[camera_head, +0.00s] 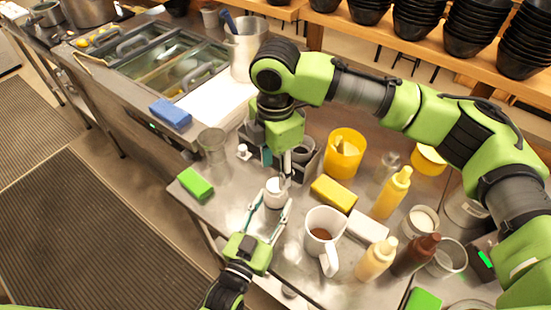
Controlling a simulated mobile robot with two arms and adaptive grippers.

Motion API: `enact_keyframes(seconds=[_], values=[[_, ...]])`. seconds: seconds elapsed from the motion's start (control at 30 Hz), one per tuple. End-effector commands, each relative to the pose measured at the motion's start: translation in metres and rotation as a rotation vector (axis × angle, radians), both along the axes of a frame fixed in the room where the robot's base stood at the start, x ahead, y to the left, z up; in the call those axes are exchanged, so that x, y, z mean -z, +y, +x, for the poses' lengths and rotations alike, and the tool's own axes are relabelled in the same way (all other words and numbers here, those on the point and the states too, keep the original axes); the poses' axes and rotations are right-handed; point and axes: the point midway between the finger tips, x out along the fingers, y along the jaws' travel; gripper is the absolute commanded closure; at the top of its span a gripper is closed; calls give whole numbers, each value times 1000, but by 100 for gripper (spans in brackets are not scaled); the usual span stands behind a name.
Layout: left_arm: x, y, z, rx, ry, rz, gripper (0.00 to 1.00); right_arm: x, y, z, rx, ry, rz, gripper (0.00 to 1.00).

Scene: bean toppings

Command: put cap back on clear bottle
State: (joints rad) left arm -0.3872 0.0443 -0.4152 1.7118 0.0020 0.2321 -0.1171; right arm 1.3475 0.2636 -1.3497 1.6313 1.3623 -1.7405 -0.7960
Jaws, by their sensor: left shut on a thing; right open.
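A small whitish bottle (274,194) stands near the front of the steel counter. I take it for the clear bottle, but its neck is partly hidden by my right gripper. My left gripper (270,205) reaches in from below with its fingers on either side of the bottle and is shut on it. My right gripper (284,174) points down just above and behind the bottle's top and is open. I cannot tell whether a cap is on the bottle or between the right fingers. A small white object (243,152) stands left of the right gripper; I cannot tell whether it is a cap.
A white mug (321,238), a yellow block (334,192), squeeze bottles (392,192) and a yellow container (344,152) crowd the right side. A green sponge (195,183) and a clear glass (213,147) are at left. Counter just left of the bottle is bare.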

Motion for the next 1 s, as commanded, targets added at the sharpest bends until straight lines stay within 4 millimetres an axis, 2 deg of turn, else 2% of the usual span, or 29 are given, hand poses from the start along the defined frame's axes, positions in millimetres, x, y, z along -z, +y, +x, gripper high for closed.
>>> enact_keyframes(seconds=[0.1,0.3,0.47,0.7,0.73,0.87,0.9,1.0], values=[[0,0,0,0,1,1,100,21,-1,0,1,3,-2,57],[0,0,0,0,1,1,100,44,0,0,2,1,-1,57],[0,0,0,0,1,1,100,52,-1,0,2,0,-1,57],[0,0,0,0,1,1,100,52,-1,0,2,0,-1,57],[0,0,0,0,1,1,100,52,-1,0,2,0,-1,60],[0,0,0,0,1,1,100,52,0,0,2,-1,-1,94],[0,0,0,0,1,1,100,52,0,0,2,-1,-1,97],[0,0,0,0,1,1,100,52,0,0,2,-1,-1,97]])
